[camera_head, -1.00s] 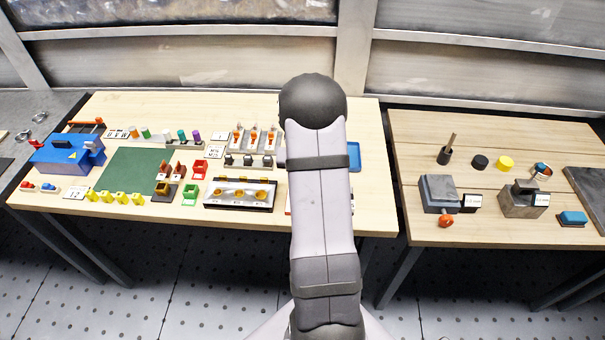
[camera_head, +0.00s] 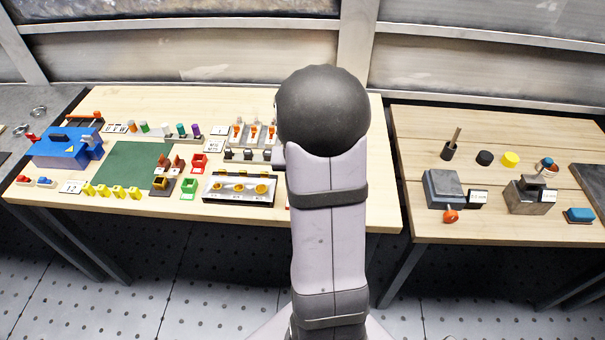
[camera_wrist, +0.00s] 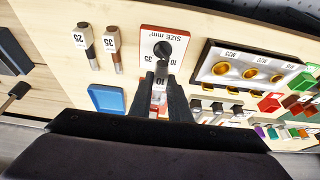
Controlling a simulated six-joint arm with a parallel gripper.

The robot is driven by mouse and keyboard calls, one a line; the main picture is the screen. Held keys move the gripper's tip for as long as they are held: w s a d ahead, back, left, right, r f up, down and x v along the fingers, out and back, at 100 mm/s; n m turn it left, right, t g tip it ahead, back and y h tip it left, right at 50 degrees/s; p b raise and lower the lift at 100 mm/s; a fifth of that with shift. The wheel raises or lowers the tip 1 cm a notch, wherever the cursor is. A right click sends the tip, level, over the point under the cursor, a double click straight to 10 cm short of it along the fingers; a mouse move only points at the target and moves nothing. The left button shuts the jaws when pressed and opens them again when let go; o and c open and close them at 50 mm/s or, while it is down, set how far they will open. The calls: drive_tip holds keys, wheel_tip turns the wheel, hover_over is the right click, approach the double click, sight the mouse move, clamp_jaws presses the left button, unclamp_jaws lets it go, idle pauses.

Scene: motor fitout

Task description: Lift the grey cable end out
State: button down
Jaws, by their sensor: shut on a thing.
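In the wrist view my gripper (camera_wrist: 162,84) points down at a red-edged size plate (camera_wrist: 170,35) marked in mm. The dark fingers are shut on a grey piece, the grey cable end (camera_wrist: 161,70), marked 10. The plate has a round black hole or socket (camera_wrist: 163,48) just beyond the fingertips. The cable end's lower part is hidden, so I cannot tell whether it is still seated or clear. In the head view my arm hides the gripper and cable end.
Two marked pieces, 25 (camera_wrist: 86,40) and 35 (camera_wrist: 113,48), lie left of the plate. A blue tray (camera_wrist: 107,99) is nearer on the left. A lug stand (camera_wrist: 250,70) with several brass rings stands close on the right. A second table (camera_head: 440,140) stands to the right.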

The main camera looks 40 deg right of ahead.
drive_tip(key=s+a+r+b, duration=0.1)
drive_tip(key=s+a+r, duration=0.2)
drive_tip(key=s+a, duration=0.1)
drive_tip(key=shift+s+a+r, duration=0.15)
drive_tip(key=shift+s+a, duration=0.15)
idle(0.5)
drive_tip(key=shift+s+a+b, duration=0.5)
drive_tip(key=shift+s+a, duration=1.6)
drive_tip(key=shift+r, duration=0.1)
wheel_tip(320, 180, up, 5)
drive_tip(key=p, duration=0.4)
